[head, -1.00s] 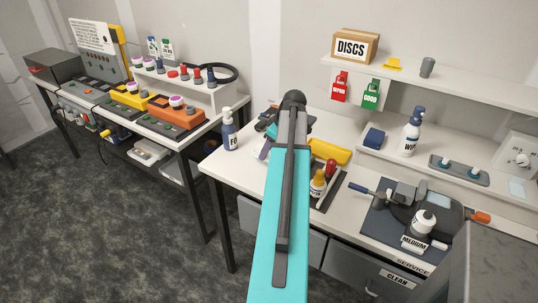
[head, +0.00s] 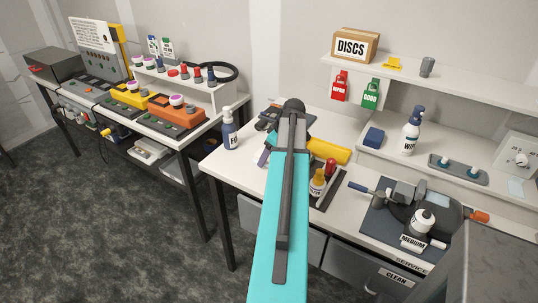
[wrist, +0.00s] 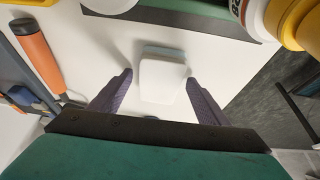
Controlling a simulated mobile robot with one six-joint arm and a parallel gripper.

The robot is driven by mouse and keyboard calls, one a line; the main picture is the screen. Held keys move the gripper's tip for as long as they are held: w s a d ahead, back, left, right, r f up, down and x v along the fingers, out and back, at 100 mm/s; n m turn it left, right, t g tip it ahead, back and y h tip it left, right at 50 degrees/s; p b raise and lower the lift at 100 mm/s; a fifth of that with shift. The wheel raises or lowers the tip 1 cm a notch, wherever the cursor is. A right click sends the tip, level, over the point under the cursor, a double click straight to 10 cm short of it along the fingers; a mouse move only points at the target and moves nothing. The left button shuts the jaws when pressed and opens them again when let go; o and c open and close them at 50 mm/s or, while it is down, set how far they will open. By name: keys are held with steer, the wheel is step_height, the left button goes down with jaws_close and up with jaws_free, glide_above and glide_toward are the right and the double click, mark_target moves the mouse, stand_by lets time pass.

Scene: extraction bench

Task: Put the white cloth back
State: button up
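The white cloth (wrist: 162,82) is a small pale folded pad on the white bench top in the wrist view, with a bluish-grey strip along its far edge. My gripper (wrist: 159,77) is open, its two purple fingers on either side of the cloth with visible gaps. I cannot tell how high the fingertips are above the bench. In the head view, one purple finger of my gripper (head: 265,154) shows left of my turquoise arm. The arm hides most of the gripper, and I cannot make out the cloth there.
An orange-handled tool (wrist: 36,52) lies left of the gripper in the wrist view. A spray bottle (head: 230,130) stands near the bench's left edge. A dark blue block (head: 374,137) sits farther right.

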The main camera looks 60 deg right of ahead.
steer(key=shift+r, duration=0.2)
steer(key=b+v, duration=0.2)
steer(key=v, duration=1)
stand_by(0.4)
stand_by(0.8)
